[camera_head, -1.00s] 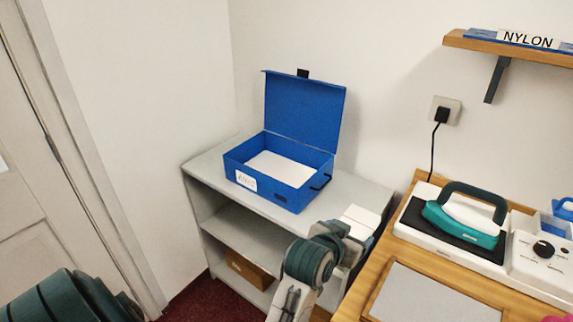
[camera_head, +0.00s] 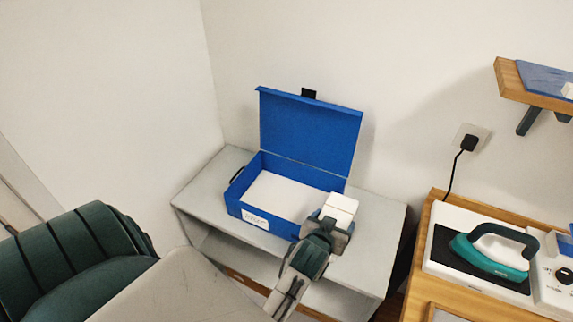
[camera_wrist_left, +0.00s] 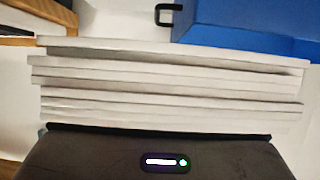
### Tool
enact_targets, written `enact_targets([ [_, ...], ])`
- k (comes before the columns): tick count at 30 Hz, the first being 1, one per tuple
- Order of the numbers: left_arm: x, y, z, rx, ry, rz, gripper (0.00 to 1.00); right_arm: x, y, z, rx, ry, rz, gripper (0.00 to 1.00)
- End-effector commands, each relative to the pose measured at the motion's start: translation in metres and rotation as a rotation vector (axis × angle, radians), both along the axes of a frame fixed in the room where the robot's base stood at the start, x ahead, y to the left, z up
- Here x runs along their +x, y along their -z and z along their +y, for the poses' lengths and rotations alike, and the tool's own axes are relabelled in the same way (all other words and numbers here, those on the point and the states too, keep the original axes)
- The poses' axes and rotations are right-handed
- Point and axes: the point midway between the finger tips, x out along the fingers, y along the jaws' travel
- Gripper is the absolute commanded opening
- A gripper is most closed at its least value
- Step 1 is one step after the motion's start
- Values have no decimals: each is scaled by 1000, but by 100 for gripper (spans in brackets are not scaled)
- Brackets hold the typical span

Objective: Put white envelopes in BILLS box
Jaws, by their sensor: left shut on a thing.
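A blue box (camera_head: 238,207) stands on a grey shelf unit with its lid (camera_head: 310,130) raised at the back. Its front bears a white label whose text is too small to read surely. White covers the inside; I cannot tell whether it is envelopes or lining. My left gripper (camera_head: 334,218) is shut on a stack of white envelopes (camera_head: 341,203), in front of the box's right front corner in the picture. In the left wrist view the stack (camera_wrist_left: 170,85) fills the middle, several envelopes thick, with blue box (camera_wrist_left: 250,28) beyond it. My right gripper is out of view.
The grey shelf (camera_head: 375,215) has free top surface right of the box. A wooden counter (camera_head: 418,270) at the right holds a teal iron (camera_head: 490,255) on a white base. A wall shelf (camera_head: 540,90) is above. Walls close in behind.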

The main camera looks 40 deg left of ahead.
Motion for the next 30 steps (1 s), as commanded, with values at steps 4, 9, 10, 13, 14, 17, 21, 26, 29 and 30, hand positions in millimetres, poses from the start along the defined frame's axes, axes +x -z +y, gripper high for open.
enact_targets([
  [4,-13,-7,1,6,-12,0,53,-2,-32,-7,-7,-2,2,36],
  [9,-17,-3,3,8,-15,-6,53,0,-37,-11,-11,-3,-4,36],
  [10,-16,-2,5,9,-14,-7,53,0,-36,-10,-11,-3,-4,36],
  [13,-8,2,17,13,-14,-8,53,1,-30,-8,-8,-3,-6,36],
  [14,-4,3,22,15,-14,-9,53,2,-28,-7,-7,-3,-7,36],
  [17,9,5,41,16,-14,-10,53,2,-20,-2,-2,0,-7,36],
  [21,27,8,68,15,-15,-9,53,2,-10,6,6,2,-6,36],
  [26,49,12,99,13,-16,-8,53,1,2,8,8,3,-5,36],
  [29,59,13,114,12,-15,-8,53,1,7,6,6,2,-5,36],
  [30,62,14,118,11,-16,-7,53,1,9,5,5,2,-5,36],
])
